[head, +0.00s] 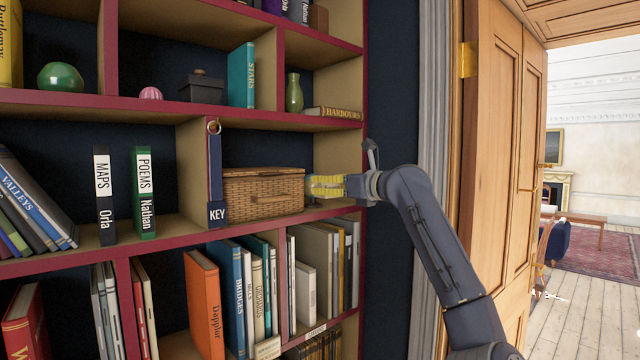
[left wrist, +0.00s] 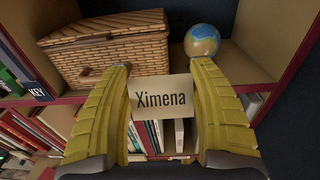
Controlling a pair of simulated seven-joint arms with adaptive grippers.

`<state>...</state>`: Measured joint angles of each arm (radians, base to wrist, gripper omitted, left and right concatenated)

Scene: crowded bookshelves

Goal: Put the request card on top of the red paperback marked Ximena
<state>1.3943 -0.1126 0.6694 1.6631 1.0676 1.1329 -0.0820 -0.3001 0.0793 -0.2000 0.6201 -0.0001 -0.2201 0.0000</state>
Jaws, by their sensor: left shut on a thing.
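My left gripper (head: 326,186), with yellow fingers, is at the right end of the middle shelf, beside the wicker basket. In the left wrist view the gripper (left wrist: 163,100) is shut on a small cream card (left wrist: 163,84) lettered "Ximena", which shows between its two fingers. I cannot make the card out in the head view. I see no red paperback marked Ximena in either view. A thick red book (head: 28,325) at the lower left has lettering that starts with W. My right gripper is not in view.
The wicker basket (head: 262,192) and a small globe (left wrist: 202,40) stand on the middle shelf. A blue KEY tag (head: 216,180) hangs at the divider. Black Maps (head: 104,196) and green Poems (head: 143,193) stand left. Lower shelves are crowded; an orange Dapplor book (head: 204,305) leans there.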

